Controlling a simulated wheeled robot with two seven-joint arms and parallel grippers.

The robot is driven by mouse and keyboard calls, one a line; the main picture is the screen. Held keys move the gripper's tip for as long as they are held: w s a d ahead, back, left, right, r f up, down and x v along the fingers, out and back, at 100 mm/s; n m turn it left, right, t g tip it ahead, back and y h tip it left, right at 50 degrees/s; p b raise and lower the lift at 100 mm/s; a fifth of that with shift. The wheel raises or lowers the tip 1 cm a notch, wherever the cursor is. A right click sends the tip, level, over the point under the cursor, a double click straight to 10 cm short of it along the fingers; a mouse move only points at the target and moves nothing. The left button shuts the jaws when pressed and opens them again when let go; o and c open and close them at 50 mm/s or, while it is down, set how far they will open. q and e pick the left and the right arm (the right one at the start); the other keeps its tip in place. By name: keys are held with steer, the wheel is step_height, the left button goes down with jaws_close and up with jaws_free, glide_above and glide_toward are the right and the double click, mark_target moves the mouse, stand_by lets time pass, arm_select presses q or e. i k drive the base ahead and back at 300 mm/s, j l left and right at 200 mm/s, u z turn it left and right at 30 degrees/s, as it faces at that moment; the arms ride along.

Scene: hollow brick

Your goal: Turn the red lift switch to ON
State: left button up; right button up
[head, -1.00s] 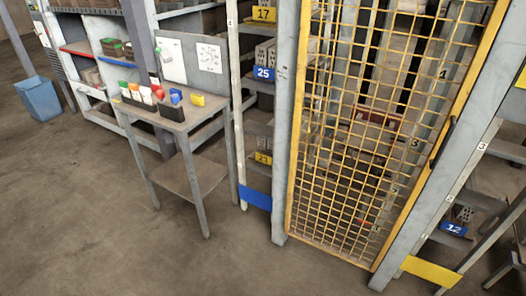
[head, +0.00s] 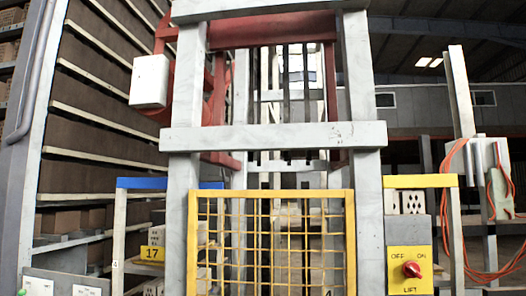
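The red lift switch (head: 412,269) is a round red knob on a yellow plate (head: 397,284) at the lower right of the head view. The plate reads OFF at its upper left, ON at its upper right and LIFT below. The knob has a small pale mark, but it is too small to tell which way it is turned. The plate sits on a grey post or box to the right of the yellow mesh gate. Neither of my grippers is in view.
The yellow mesh gate (head: 272,193) stands between grey lift posts (head: 183,120), with a grey crossbeam (head: 275,137) above. A white box (head: 150,81) hangs at upper left. Shelves line the left. An orange cable (head: 458,235) hangs at the right.

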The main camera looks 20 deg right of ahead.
mark_target(411, 268)
steer(key=z, duration=0.5)
steer(key=k+z, duration=0.15)
steer(key=z, duration=0.35)
steer(key=k+z, duration=0.1)
steer(key=z, duration=0.4)
